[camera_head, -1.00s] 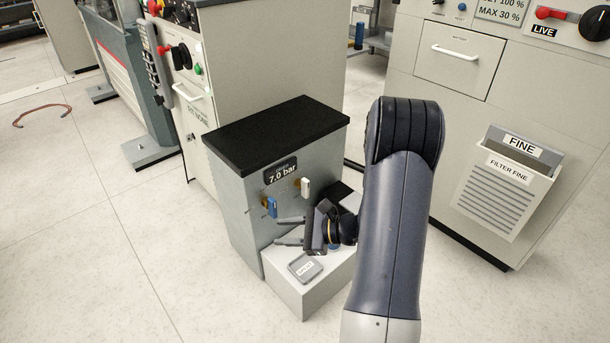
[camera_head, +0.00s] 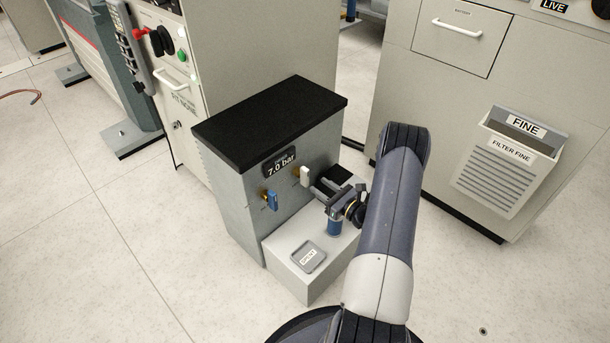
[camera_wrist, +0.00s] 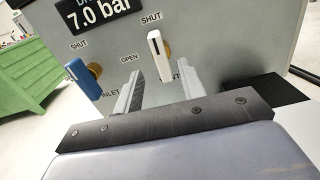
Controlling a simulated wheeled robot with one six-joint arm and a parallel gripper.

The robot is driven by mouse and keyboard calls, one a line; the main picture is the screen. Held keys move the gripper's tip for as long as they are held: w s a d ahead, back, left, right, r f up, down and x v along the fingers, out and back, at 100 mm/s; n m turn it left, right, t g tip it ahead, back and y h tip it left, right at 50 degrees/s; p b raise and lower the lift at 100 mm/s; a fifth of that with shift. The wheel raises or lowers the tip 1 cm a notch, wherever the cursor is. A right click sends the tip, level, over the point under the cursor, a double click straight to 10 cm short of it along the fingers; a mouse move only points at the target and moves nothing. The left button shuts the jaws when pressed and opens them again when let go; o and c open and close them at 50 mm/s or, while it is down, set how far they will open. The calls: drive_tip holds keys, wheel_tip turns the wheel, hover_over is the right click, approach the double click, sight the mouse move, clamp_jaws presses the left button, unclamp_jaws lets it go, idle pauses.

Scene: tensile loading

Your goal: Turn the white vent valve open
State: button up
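The white vent valve handle (camera_head: 305,176) is on the front of the grey cabinet (camera_head: 245,215), right of the blue valve handle (camera_head: 271,200). In the wrist view the white handle (camera_wrist: 158,55) stands nearly upright, its top under a SHUT label and an OPEN label to its left. The blue handle (camera_wrist: 83,78) is at the left, under its own SHUT label. My gripper (camera_head: 317,187) is just right of and below the white handle in the head view.
A 7.0 bar display (camera_head: 280,162) is above the valves. A large cabinet with a FILTER FINE holder (camera_head: 495,175) stands right.

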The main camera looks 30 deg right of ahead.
sight(308, 178)
drive_tip(key=b+x, duration=0.1)
drive_tip(key=x, duration=0.6)
drive_tip(key=shift+w+a, duration=0.15)
drive_tip(key=shift+w, duration=0.2)
clamp_jaws()
